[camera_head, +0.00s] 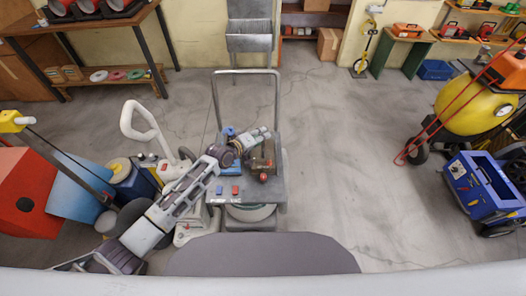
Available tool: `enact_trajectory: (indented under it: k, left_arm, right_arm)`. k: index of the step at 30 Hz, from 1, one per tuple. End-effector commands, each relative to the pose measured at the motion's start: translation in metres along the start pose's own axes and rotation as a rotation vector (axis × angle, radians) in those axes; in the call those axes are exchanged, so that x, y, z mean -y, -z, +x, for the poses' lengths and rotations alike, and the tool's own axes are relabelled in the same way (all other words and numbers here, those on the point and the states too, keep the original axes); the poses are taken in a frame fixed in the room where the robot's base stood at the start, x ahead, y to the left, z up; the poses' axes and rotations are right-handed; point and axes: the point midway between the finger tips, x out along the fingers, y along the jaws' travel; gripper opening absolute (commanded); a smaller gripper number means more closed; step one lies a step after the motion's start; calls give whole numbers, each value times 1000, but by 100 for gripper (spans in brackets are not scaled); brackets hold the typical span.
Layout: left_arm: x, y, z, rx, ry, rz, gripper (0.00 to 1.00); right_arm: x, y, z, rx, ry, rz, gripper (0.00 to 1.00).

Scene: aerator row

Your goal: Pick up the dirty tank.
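A grey cart (277,190) with an upright handle stands in front of me. On its top is a brownish box-like thing (264,160), which looks like the dirty tank, though this is too small to be sure. A small red round part (263,177) shows at its front. My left arm reaches in from the lower left, and my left gripper (262,134) is over the cart top, at the box's back left side. Its fingers are too small to tell whether they are open or touch the box. My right gripper is not in view.
A white-handled machine (139,122) and a red box-shaped machine (27,192) crowd the left. A yellow tank machine (466,106) and a blue one (482,186) stand right. The floor (340,150) between is clear.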

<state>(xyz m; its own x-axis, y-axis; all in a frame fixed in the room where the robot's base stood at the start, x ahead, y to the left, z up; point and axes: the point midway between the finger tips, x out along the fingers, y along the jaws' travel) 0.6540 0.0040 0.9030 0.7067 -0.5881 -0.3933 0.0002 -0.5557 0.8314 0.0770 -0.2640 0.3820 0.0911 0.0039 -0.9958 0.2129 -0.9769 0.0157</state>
Motion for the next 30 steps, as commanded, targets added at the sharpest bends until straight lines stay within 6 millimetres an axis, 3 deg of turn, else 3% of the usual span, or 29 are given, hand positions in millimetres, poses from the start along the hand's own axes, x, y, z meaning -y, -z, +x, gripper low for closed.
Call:
enact_trajectory:
  k: [14, 23, 30]
  left_arm:
    - [0, 0, 1, 0, 0, 0, 38]
    - [0, 0, 1, 0, 0, 0, 2]
    - [0, 0, 1, 0, 0, 0, 0]
  right_arm:
    - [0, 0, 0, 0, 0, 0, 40]
    - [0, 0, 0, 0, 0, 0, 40]
    - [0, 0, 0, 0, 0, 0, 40]
